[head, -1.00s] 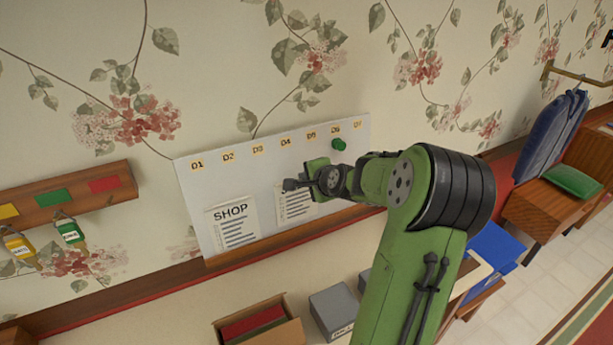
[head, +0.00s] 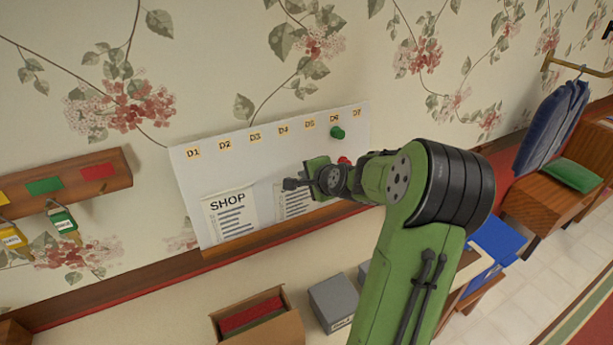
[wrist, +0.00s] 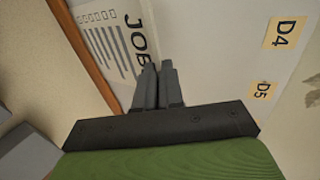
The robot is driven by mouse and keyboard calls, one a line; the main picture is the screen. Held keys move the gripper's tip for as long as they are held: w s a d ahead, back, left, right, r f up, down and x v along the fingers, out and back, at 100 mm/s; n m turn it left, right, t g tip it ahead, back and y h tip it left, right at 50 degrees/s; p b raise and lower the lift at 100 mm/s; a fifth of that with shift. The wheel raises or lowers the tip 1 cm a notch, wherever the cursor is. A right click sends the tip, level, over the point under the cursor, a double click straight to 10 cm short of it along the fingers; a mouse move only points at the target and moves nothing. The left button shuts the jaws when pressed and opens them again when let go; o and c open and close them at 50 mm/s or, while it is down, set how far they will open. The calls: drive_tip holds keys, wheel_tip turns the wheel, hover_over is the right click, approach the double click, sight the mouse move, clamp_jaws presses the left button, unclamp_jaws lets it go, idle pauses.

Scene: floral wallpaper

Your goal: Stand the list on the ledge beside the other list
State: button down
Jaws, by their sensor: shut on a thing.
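The white list headed JOB (wrist: 105,40) is held at its headed top edge by my gripper (wrist: 158,68), its jaws shut on it. In the head view this list (head: 292,202) is partly hidden by my gripper (head: 292,184), in front of the whiteboard. Its bottom edge is close to the wooden ledge (head: 232,247); I cannot tell if it touches. The other list, headed SHOP (head: 231,218), stands upright on the ledge to the left, leaning on the board, with a narrow gap between the two.
The whiteboard (head: 190,200) has yellow labels D1 to D7 along its top, a green magnet (head: 338,132) and a red one (head: 344,160). A key rack (head: 75,182) hangs at left. An open box (head: 258,325) and a grey box (head: 335,302) lie below.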

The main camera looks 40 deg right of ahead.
drive_tip(key=c, duration=1.2)
unclamp_jaws()
drive_tip(key=p+v, duration=0.1)
drive_tip(key=v, duration=1.4)
drive_tip(key=shift+s+a+r, duration=0.2)
drive_tip(key=shift+s+r, duration=0.05)
drive_tip(key=shift+r, duration=0.05)
drive_tip(key=shift+w, duration=0.1)
